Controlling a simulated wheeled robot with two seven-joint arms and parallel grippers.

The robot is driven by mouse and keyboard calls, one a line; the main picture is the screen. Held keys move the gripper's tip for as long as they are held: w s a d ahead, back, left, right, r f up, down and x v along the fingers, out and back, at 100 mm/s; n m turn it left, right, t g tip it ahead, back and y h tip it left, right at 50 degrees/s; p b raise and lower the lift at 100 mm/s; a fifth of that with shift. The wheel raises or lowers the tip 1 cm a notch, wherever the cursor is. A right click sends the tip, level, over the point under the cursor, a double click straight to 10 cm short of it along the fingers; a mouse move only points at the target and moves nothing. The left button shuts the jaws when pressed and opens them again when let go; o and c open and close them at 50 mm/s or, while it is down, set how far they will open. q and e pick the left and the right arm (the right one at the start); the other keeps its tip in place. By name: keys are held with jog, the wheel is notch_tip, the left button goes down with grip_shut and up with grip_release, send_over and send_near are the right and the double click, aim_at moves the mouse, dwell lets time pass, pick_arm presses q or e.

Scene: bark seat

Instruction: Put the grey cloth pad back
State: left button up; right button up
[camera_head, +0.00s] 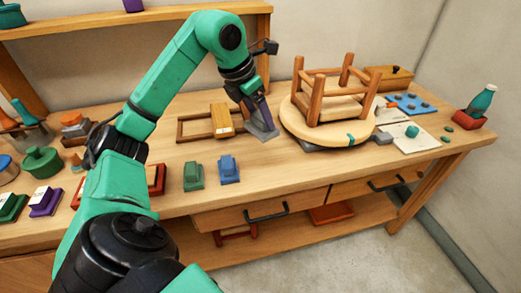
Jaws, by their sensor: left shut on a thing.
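My left gripper (261,117) reaches down over the middle of the bench and is shut on the grey cloth pad (264,133). The pad is a small grey piece below the fingers, close to the bench top. I cannot tell whether it touches the wood. It is just right of a wooden frame (188,139) with a yellowish wood block (222,121) in it, and left of a round wooden turntable (295,122). My right gripper is out of view.
An upturned wooden stool (318,105) stands on the turntable. Green (193,176) and blue (229,168) blocks sit near the front edge. A blue pegged mat (411,104), a white sheet (415,138) and a teal bottle (481,101) are at right.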

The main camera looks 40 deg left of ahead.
pick_arm(q)
notch_tip(320, 180, down, 13)
jog(key=shift+r+b, duration=0.1)
jog(key=shift+b, duration=0.8)
jog(key=shift+f, duration=0.3)
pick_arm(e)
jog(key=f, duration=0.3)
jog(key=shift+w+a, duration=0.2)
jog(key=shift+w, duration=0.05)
pick_arm(q)
jog(key=shift+f, duration=0.1)
jog(key=o, duration=1.2)
jog(key=shift+o, duration=0.2)
jog(key=shift+r, duration=0.3)
jog(key=v, duration=1.1)
jog(key=shift+s+r+b, duration=0.2)
jog(key=shift+r+b, duration=0.1)
jog(key=shift+b, duration=0.15)
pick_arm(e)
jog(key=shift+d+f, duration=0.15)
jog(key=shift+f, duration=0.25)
